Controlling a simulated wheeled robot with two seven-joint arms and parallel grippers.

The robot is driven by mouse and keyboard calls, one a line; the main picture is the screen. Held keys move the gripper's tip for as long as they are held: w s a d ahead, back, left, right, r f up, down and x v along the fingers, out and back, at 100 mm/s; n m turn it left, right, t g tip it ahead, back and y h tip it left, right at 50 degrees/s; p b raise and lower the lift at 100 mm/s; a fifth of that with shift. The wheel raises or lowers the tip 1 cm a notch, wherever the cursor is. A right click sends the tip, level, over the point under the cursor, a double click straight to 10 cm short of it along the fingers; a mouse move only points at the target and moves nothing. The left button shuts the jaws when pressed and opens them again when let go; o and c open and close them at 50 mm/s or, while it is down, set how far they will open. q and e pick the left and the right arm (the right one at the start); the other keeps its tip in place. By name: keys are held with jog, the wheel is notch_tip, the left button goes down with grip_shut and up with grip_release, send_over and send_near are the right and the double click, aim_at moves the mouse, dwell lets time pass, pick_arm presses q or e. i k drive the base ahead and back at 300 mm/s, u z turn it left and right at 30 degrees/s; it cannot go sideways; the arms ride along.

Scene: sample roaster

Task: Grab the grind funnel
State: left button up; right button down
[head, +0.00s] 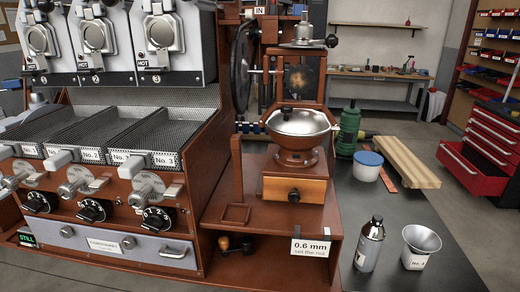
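A silver, wide-flared funnel-shaped vessel (420,241) with a small white label stands upright on the dark tabletop at the lower right in the head view. A brown hand grinder (296,157) with a shiny metal bowl (299,122) and a wooden drawer (294,190) stands on a red-brown shelf near the middle. I cannot tell for sure which of these metal pieces is called the grind funnel; the flared vessel looks most like one. Neither of my grippers shows.
A metal bottle (370,244) stands close left of the flared vessel. Behind are a white tub with a blue lid (367,165), a green bottle (348,128) and a wooden block (402,160). The roaster (120,130) fills the left. The dark tabletop (400,205) is clear behind the vessel.

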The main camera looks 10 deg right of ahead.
aim_at(420, 239)
jog(key=z, duration=1.05)
jog(key=i, duration=0.65)
jog(key=u, duration=0.25)
